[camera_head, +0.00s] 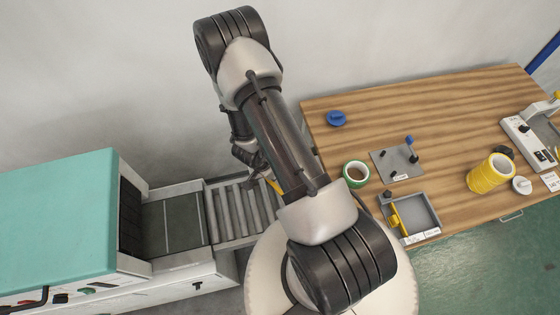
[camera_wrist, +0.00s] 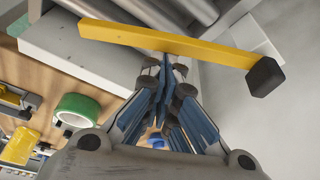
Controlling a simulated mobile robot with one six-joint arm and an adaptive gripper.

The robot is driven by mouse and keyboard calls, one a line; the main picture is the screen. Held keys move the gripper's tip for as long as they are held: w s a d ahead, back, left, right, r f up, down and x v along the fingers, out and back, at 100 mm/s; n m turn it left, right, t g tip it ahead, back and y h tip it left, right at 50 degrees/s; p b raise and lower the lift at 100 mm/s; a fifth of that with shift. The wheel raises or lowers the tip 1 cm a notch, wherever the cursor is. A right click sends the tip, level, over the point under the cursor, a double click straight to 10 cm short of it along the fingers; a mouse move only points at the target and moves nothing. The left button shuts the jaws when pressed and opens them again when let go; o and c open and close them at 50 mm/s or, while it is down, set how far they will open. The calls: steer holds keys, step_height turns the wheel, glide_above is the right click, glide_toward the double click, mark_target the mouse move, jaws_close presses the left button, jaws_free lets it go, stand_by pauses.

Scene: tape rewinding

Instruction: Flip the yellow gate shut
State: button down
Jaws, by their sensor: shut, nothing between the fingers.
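The yellow gate is a long yellow bar (camera_wrist: 165,42) with a black block at its right end in the wrist view. It lies across the top of that view, in front of grey rollers. In the head view a short piece of the yellow gate (camera_head: 274,186) shows beside the roller conveyor; my arm hides the rest. My gripper (camera_wrist: 166,66) is shut and empty. Its fingertips are at the middle of the bar in the wrist view; I cannot tell whether they touch it. In the head view my gripper (camera_head: 250,158) is partly hidden by my arm.
The roller conveyor (camera_head: 236,212) joins a teal-topped machine (camera_head: 60,220) at the left. The wooden table (camera_head: 430,110) at the right holds a green tape roll (camera_head: 355,174), yellow tape rolls (camera_head: 488,174), a blue piece (camera_head: 336,118) and small fixtures. A grey wall stands behind.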

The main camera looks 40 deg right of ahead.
steer(key=a, duration=0.2)
steer(key=shift+s+a+m, duration=0.25)
steer(key=shift+a+m, duration=0.15)
steer(key=shift+w+a+p, duration=0.1)
steer(key=shift+a+p, duration=0.55)
steer(key=shift+a, duration=0.7)
steer(key=v, duration=1.2)
steer(key=shift+w, duration=0.15)
